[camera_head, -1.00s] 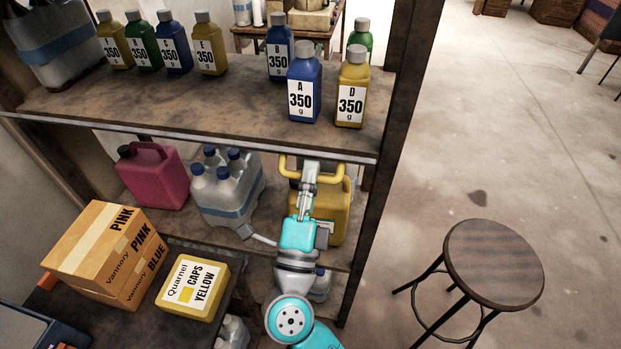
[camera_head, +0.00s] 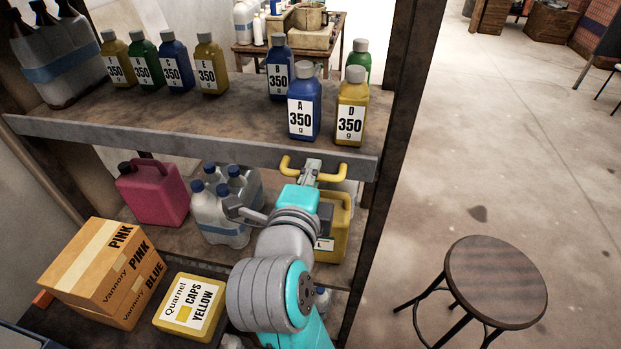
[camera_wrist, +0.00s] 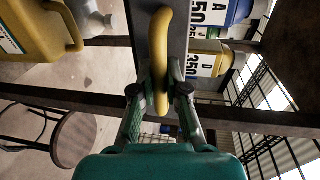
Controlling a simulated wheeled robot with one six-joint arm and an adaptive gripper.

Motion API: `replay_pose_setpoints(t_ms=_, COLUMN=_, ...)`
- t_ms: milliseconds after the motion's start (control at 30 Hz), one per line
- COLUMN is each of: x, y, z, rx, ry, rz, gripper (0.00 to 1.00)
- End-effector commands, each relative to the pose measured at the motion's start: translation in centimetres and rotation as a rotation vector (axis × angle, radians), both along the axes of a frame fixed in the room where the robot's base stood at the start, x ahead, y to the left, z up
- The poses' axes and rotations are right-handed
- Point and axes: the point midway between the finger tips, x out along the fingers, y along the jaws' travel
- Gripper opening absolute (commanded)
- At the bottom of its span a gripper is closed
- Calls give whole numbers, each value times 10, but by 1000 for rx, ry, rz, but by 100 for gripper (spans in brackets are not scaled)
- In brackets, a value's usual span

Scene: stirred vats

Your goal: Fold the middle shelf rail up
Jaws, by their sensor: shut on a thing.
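The middle shelf rail (camera_head: 150,141) is a long grey strip along the front edge of the shelf that bears the bottles. Its broad face shows in the head view. A yellow bar handle (camera_head: 340,172) is fixed near its right end. My gripper (camera_head: 311,172) is shut on this handle from the front. My gripper and arm hide part of the handle and the yellow canister below.
Bottles A (camera_head: 304,105) and D (camera_head: 351,110) stand close behind the rail. A pink canister (camera_head: 153,192), clear bottles (camera_head: 222,210) and a yellow canister (camera_head: 338,225) stand on the shelf below. A dark upright (camera_head: 398,110) bounds the right side. A stool (camera_head: 495,282) stands at right.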

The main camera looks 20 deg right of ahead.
Motion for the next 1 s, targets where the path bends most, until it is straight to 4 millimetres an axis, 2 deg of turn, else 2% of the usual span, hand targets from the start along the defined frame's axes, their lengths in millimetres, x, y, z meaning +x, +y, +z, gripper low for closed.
replay_pose_setpoints(t_ms=667, x=1, y=-3, z=1, rx=30, ry=45, rz=-8, gripper=0)
replay_pose_setpoints(t_ms=700, x=1, y=-3, z=1, rx=30, ry=45, rz=-8, gripper=23)
replay_pose_setpoints(t_ms=767, x=1, y=-3, z=1, rx=30, ry=44, rz=-7, gripper=38)
replay_pose_setpoints(t_ms=1000, x=1, y=-2, z=1, rx=30, ry=43, rz=-5, gripper=39)
